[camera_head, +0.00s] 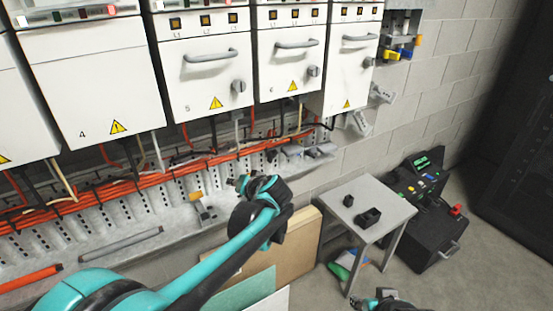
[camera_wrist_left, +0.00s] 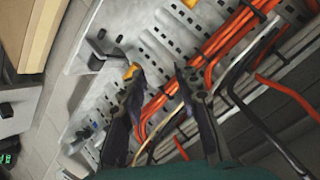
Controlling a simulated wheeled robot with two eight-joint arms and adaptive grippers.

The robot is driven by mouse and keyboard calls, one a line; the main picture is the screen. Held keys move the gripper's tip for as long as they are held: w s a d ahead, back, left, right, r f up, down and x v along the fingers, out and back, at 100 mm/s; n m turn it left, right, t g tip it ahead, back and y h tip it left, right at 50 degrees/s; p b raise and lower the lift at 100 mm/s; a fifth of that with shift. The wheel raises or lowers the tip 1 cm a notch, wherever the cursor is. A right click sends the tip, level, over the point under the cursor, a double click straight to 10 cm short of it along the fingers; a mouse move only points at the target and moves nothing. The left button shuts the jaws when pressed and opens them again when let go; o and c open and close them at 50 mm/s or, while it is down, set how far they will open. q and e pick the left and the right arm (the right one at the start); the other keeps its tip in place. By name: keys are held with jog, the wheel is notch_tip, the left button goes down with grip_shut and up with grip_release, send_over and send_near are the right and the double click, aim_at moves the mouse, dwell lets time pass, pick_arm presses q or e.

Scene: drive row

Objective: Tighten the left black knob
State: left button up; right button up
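I cannot clearly make out a black knob in either view. Grey knobs sit on the white drive fronts in the head view, one (camera_head: 238,86) on drive 5 and another (camera_head: 313,71) on the drive to its right. My left gripper (camera_head: 243,184) is in front of the perforated rail below the drives, apart from these knobs. In the left wrist view its two fingers (camera_wrist_left: 159,82) are spread, with nothing visible between them, over the rail and orange cables. My right gripper (camera_head: 384,297) shows only partly at the bottom edge; its fingers are unclear.
Orange cables (camera_head: 110,187) run along the grey perforated rail (camera_head: 95,219). A bracket (camera_head: 205,213) with an orange piece sticks out there. A small grey table (camera_head: 385,196) holds two small black objects. A black open case (camera_head: 428,225) stands right of it; floor is free beyond.

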pick_arm(q)
jog(key=w+d+f+t+y, duration=0.2)
jog(key=w+d+t, duration=0.1)
jog(key=w+d, duration=0.55)
jog(key=t+y, duration=0.2)
send_near(275, 157)
jog(key=a, duration=0.1)
jog(key=b+x, duration=0.1)
jog(key=x, duration=0.7)
jog(key=shift+w+d+b, duration=0.25)
jog(key=shift+b, duration=0.05)
grip_shut()
